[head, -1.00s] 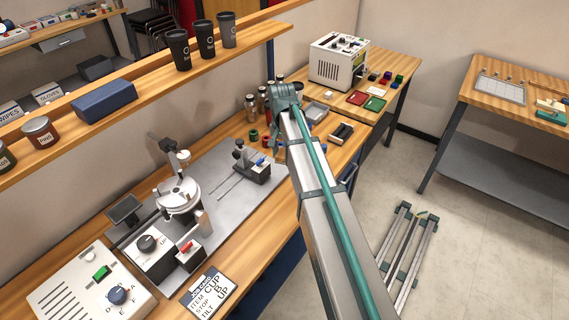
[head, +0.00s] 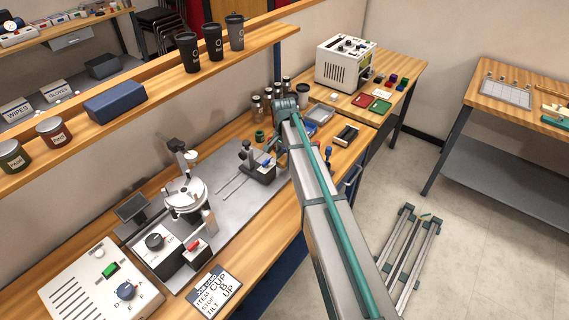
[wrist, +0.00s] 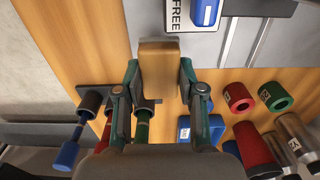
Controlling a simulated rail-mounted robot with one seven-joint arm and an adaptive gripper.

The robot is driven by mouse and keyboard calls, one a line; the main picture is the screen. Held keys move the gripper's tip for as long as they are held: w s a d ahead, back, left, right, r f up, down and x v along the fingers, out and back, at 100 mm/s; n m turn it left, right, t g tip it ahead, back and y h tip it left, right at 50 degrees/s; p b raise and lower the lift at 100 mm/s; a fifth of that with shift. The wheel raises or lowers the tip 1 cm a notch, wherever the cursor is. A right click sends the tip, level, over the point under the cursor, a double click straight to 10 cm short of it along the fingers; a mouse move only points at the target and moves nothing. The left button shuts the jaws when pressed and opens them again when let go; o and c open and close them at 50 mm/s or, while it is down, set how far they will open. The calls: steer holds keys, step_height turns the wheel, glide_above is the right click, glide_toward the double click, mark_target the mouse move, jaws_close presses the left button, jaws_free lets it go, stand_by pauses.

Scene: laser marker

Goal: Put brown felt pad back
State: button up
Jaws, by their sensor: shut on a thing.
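The pad is over the wooden bench (wrist: 80,45), close to the grey plate with the "FREE" label (wrist: 175,14). I cannot tell whether it touches anything below. In the head view my arm hides the gripper and the pad.
In the wrist view, red (wrist: 238,98) and green (wrist: 275,96) rings and metal cylinders stand at right. A rack of dark-collared tools (wrist: 90,101) is at left, partly behind my fingers. In the head view, the clamping fixture (head: 186,194) stands left of my arm.

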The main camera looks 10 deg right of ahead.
mark_target(285, 164)
steer(key=shift+f+p, duration=0.5)
steer(key=shift+f, duration=1.25)
steer(key=shift+f, duration=0.15)
steer(key=o, duration=1)
step_height(285, 164, up, 11)
steer(key=b, duration=0.3)
steer(key=shift+f+b, duration=0.15)
steer(key=shift+b, duration=0.2)
steer(key=shift+r, duration=0.85)
